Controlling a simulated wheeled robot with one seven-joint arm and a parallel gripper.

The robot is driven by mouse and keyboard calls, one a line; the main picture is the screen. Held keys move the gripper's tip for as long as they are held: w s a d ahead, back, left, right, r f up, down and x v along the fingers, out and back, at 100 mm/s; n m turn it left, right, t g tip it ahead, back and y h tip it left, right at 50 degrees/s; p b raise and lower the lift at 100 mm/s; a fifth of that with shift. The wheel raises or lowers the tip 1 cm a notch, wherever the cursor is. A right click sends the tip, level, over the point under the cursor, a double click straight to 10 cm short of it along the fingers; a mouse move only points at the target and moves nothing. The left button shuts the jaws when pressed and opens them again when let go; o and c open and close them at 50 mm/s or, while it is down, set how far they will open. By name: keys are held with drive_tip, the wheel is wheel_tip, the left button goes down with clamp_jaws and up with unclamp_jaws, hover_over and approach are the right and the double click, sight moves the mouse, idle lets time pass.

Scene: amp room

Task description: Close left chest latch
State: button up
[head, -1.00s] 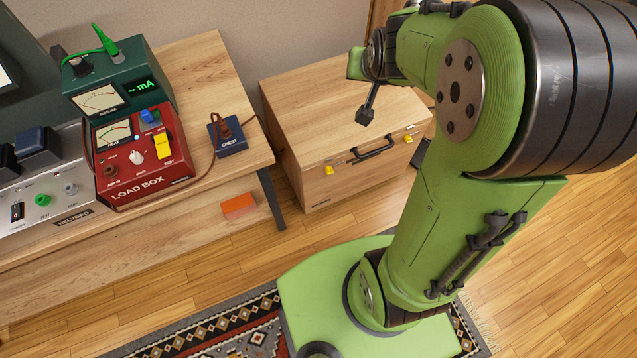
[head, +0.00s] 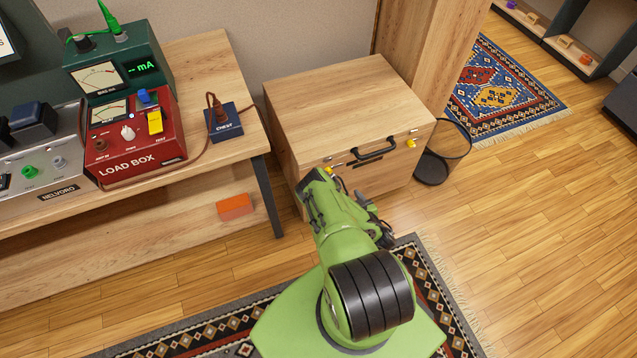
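The wooden chest (head: 290,110) stands on the floor against the wall with its lid down. The right latch (head: 411,143) also has a yellow tab and shows clear of my arm. My green arm reaches from below to the chest front. Its far end, with my gripper (head: 318,180), is just below and left of the left latch and partly covers that area. The fingers cannot be made out, nor can contact with the latch.
A wire bin (head: 443,150) stands right of the chest.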

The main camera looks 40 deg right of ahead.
drive_tip(key=b+x, duration=0.7)
drive_tip(key=x, duration=0.8)
drive_tip(key=shift+w+a+f, duration=0.15)
drive_tip(key=shift+w+f, duration=0.05)
drive_tip(key=shift+f, duration=0.05)
drive_tip(key=c, duration=1.1)
drive_tip(key=shift+o, duration=0.2)
